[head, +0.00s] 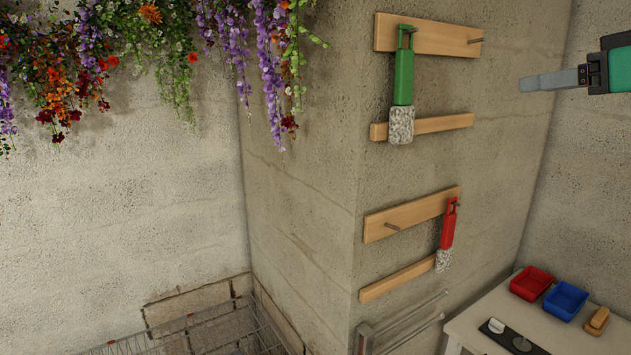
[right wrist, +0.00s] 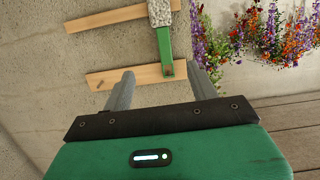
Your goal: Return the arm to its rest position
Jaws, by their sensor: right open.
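My right gripper (head: 548,81) is at the upper right of the head view, beside the plinth and apart from everything. In the right wrist view its two grey fingers (right wrist: 160,88) are spread and nothing is between them. A green-handled tool with a speckled grey head (head: 403,80) hangs head down on the upper wooden rack; it also shows in the right wrist view (right wrist: 165,45), beyond the fingertips. A smaller red-handled tool (head: 448,232) hangs on the lower rack. My left gripper is not in view.
The upper rack board (head: 440,38) has an empty peg at its right; the lower rack board (head: 410,213) has one at its left. A white table (head: 480,310) at lower right bears a red bin (head: 531,283) and a blue bin (head: 566,300). Flowers (head: 150,40) hang at upper left. A wire basket (head: 200,330) stands below.

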